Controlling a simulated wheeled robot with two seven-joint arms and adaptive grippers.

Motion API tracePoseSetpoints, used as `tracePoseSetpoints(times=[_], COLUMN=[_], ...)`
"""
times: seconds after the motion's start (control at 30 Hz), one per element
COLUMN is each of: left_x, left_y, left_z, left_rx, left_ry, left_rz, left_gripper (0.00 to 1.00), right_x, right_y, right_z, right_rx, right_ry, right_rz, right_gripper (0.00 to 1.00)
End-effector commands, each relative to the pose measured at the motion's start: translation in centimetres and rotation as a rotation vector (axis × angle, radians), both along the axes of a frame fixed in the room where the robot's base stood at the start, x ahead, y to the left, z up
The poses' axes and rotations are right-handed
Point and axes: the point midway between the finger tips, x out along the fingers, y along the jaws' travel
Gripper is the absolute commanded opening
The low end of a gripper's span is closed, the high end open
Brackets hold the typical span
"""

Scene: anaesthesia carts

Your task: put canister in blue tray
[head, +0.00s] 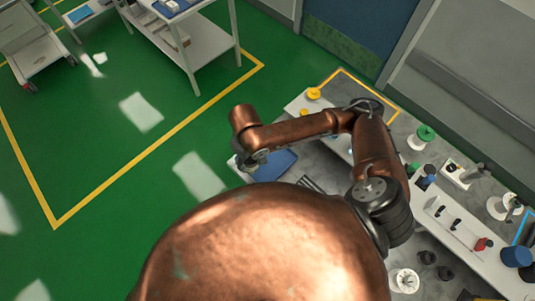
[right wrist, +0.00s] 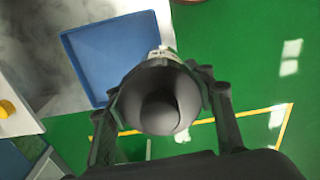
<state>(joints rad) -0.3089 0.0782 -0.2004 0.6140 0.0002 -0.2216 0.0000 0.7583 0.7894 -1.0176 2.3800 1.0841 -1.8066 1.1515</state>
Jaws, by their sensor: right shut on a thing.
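The canister (right wrist: 158,100) is a dark grey rounded cylinder, seen end-on in the right wrist view, with a pale part showing behind it. My right gripper (right wrist: 162,86) is shut on it, one finger on each side. The blue tray (right wrist: 88,52) is a shallow square tray at the upper left of that view; the canister overlaps its lower right edge in the picture. In the head view the tray (head: 277,164) lies on the grey surface, partly hidden by my arm. My right gripper (head: 250,163) is at its left edge there; the canister cannot be made out. My left gripper is not seen.
A counter (head: 455,215) with spools, bottles and small fittings runs along the right. A yellow round item (head: 313,94) sits at its far end. A white cart (head: 205,60) stands at the top. Green floor with yellow lines is open at the left.

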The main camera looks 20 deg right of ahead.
Motion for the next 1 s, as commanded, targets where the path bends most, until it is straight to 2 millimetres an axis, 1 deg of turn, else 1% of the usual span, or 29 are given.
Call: tracePoseSetpoints(times=[0.03, 0.1, 0.2, 0.3, 0.4, 0.5, 0.6, 0.7, 0.9, 1.0], left_x=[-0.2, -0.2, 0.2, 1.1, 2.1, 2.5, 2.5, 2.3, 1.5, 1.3], left_y=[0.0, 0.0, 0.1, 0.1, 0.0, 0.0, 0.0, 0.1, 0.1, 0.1], left_z=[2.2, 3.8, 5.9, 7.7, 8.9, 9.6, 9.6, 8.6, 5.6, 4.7], left_rx=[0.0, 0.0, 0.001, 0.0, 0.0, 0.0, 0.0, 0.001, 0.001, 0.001], left_ry=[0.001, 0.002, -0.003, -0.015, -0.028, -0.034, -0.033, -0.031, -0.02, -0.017], left_rz=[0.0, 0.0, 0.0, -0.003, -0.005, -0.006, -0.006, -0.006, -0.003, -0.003], left_gripper=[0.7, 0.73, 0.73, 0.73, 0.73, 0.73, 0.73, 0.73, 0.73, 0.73], right_x=[-1.2, -2.5, -4.5, -6.4, -7.7, -8.7, -8.9, -8.5, -6.6, -4.6], right_y=[-0.9, -2.0, -3.4, -4.4, -5.2, -5.7, -5.9, -6.1, -6.4, -6.8], right_z=[0.9, 1.0, 1.3, 1.5, 1.8, 1.9, 1.8, 1.2, 0.1, -0.7], right_rx=[-0.003, -0.005, -0.006, -0.007, -0.007, -0.008, -0.008, -0.01, -0.01, -0.011], right_ry=[0.006, 0.006, 0.008, 0.009, 0.008, 0.009, 0.007, 0.005, 0.003, 0.004], right_rz=[0.052, 0.139, 0.26, 0.366, 0.447, 0.502, 0.529, 0.539, 0.537, 0.533], right_gripper=[0.16, 0.16, 0.16, 0.16, 0.16, 0.16, 0.16, 0.16, 0.16, 0.16])
